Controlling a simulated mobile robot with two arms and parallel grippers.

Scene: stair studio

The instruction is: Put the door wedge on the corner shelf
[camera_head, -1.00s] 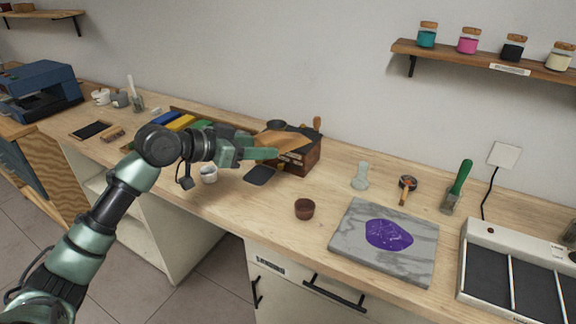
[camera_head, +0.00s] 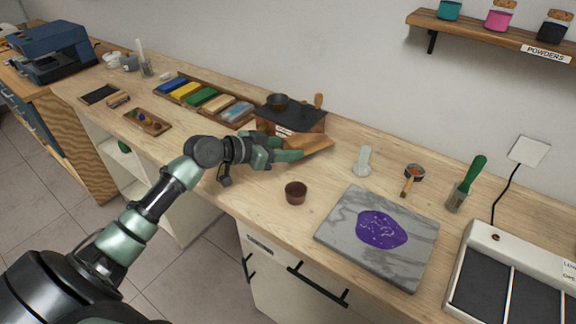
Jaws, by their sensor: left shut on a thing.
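My left gripper (camera_head: 288,156) is shut on the door wedge (camera_head: 312,145), an orange-brown wooden piece. It holds the wedge over the wooden counter, at the front right of a dark-topped wooden box. The gripper fingers cover the wedge's near end. My right gripper is not in view. I cannot tell for sure which surface is the corner shelf; white open shelving (camera_head: 118,158) shows under the counter at the left.
A wall shelf marked POWDERS (camera_head: 478,30) carries jars at the upper right. On the counter are the wooden box (camera_head: 300,121), a brown cup (camera_head: 296,192), a grey slab (camera_head: 335,232) with purple powder, a green-handled scraper (camera_head: 468,183) and a bead tray (camera_head: 148,121).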

